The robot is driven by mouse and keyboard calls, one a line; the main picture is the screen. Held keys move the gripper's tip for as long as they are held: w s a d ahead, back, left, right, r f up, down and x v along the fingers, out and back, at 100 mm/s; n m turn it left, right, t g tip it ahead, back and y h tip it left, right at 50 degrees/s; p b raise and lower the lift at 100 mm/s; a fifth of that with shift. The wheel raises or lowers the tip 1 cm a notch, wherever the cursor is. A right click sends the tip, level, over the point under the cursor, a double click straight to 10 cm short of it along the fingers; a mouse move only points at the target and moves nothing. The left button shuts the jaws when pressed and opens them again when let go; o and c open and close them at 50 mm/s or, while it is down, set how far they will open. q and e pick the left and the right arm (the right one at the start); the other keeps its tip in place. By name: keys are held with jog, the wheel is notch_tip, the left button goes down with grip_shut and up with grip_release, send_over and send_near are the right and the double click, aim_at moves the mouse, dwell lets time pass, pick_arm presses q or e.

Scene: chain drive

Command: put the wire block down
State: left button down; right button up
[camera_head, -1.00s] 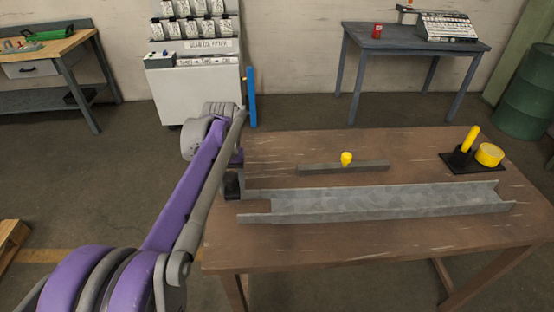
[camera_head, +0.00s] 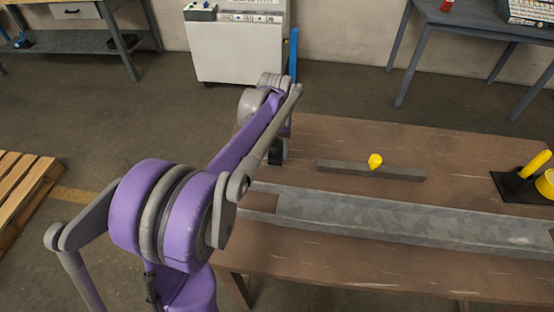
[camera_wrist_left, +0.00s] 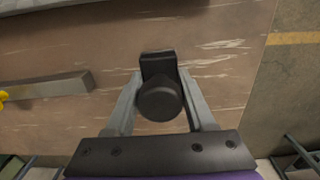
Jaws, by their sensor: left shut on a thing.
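The wire block (camera_wrist_left: 159,96), a black piece with a rounded end, sits between the two fingers of my left gripper (camera_wrist_left: 162,98) in the left wrist view. The gripper is shut on it. In the head view the dark block (camera_head: 277,152) shows below my left wrist, over the left end of the brown table (camera_head: 400,140). My arm hides part of the left gripper there. I cannot tell whether the block touches the tabletop. My right gripper is not in view.
A grey bar (camera_head: 345,169) with a yellow knob (camera_head: 375,161) lies to the right of the block. A long metal channel (camera_head: 400,218) runs along the table in front. A black base with yellow parts (camera_head: 520,185) stands at the right. Bare wood surrounds the bar.

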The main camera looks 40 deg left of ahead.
aim_at(276, 142)
pick_arm(q)
jog(key=shift+w+f, duration=0.1)
jog(key=shift+f, duration=1.9)
jog(key=shift+f, duration=0.15)
jog(key=shift+c, duration=1.3)
grip_release()
jog(key=shift+r, duration=0.35)
notch_tip(276, 142, up, 12)
jog(key=shift+f+p, duration=0.15)
jog(key=shift+p, duration=0.15)
